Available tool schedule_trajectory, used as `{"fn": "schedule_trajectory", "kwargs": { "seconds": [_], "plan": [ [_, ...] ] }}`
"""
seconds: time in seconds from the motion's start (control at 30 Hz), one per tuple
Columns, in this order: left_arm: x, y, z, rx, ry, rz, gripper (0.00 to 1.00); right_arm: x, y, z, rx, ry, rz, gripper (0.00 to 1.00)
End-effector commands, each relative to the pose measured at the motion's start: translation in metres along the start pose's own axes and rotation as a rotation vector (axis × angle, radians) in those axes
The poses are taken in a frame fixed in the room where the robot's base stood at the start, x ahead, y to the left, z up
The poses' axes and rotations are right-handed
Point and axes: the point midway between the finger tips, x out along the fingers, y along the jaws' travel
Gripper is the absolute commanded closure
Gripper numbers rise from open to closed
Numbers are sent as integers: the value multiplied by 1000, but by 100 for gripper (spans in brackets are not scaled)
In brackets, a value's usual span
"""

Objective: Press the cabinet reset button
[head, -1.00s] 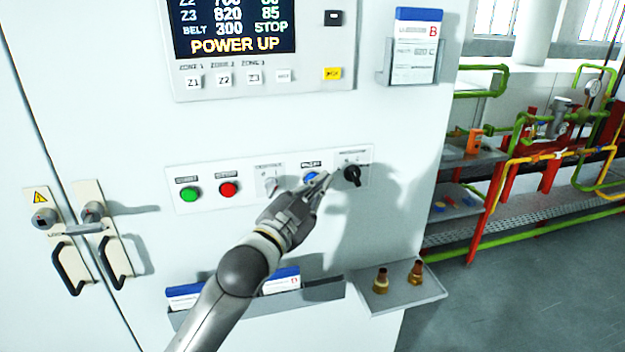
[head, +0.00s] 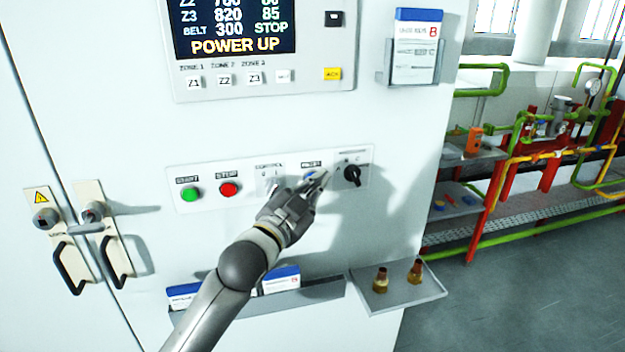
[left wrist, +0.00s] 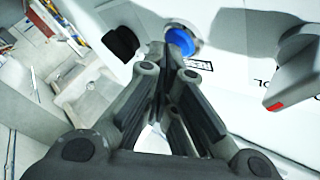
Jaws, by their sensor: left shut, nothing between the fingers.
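The blue reset button (head: 310,176) sits on the white button strip of the cabinet, mostly behind my fingers in the head view. In the left wrist view the blue button (left wrist: 181,41) shows just beyond the fingertips, in a light ring. My left gripper (head: 318,184) is shut and empty, its tips at or close in front of the button. In the left wrist view the left gripper (left wrist: 170,60) points at the button; I cannot tell whether it touches. My right gripper is not in view.
Left of it are a green button (head: 191,194), a red button (head: 229,189) and a partly hidden control switch (head: 268,183). A black rotary knob (head: 352,175) is close on the right. Below are a document tray (head: 320,290) and a small shelf (head: 400,292) with two brass fittings.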

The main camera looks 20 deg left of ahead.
Motion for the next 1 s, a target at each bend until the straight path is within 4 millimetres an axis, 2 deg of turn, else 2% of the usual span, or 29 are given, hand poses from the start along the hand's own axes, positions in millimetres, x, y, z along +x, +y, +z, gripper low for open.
{"fn": "schedule_trajectory", "kwargs": {
  "seconds": [0.7,1.0],
  "plan": [
    [4,-3,3,1,0,-1,100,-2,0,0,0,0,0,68],
    [-4,4,-3,-1,-1,1,100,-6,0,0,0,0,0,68]
  ]
}}
